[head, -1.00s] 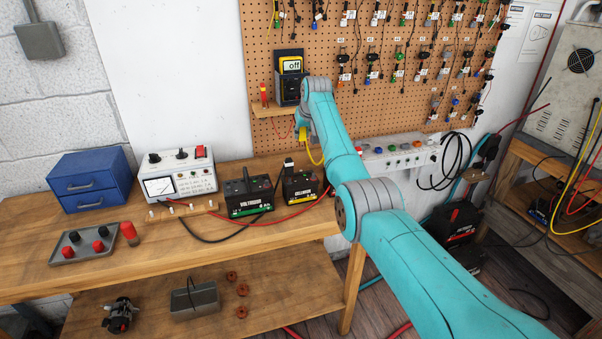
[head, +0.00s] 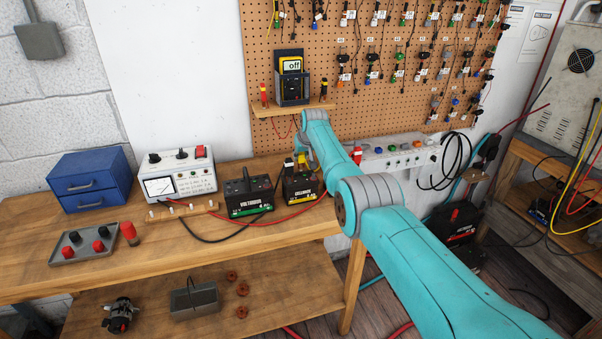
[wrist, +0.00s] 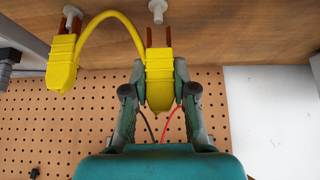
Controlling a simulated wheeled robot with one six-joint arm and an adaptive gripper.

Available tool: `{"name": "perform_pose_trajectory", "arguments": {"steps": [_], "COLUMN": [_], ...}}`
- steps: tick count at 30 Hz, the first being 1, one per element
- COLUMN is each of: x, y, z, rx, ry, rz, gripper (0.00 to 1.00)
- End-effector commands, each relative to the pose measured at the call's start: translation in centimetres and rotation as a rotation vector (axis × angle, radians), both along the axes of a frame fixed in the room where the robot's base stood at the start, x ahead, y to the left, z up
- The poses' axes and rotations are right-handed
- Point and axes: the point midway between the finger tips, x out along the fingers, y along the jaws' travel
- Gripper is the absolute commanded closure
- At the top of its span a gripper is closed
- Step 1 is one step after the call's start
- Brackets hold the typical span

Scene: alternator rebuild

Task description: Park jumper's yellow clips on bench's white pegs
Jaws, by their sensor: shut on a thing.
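My gripper (wrist: 158,88) is shut on one yellow clip (wrist: 159,70) of the jumper in the wrist view. Its copper-coloured jaws point at a white peg (wrist: 157,10) on the wooden bench; I cannot tell whether they touch. The jumper's other yellow clip (wrist: 62,62) is to the left, joined by a yellow cable (wrist: 112,15). Its jaws overlap a second white peg (wrist: 72,12) in the picture, but contact is unclear. In the head view my arm hides the gripper and most of the jumper; a bit of yellow (head: 302,160) shows beside the arm.
The yellow-striped battery (head: 299,188) and green-striped battery (head: 249,197) stand close by on the bench (head: 220,250). A shelf (head: 280,109) holds a multimeter (head: 291,85) above, with leads hanging below it. A grey switch strip (head: 400,158) is at the right. The front of the bench is mostly clear.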

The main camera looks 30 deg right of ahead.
Motion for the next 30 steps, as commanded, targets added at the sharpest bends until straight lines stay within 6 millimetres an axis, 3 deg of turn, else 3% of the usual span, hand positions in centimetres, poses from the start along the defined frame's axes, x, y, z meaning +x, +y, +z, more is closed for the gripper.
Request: {"name": "perform_pose_trajectory", "arguments": {"steps": [20,21,23,24,30], "x": [0.0,0.1,0.1,0.0,0.0], "y": [0.0,0.0,0.0,0.0,0.0], "z": [-1.4,-1.3,-1.4,-1.4,-1.4], "rx": [0.0,-0.001,0.0,0.0,0.0], "ry": [0.0,-0.002,-0.001,-0.001,-0.001], "rz": [0.0,0.0,0.0,0.0,0.0], "gripper": [0.91,0.64,0.49,0.45,0.45]}}
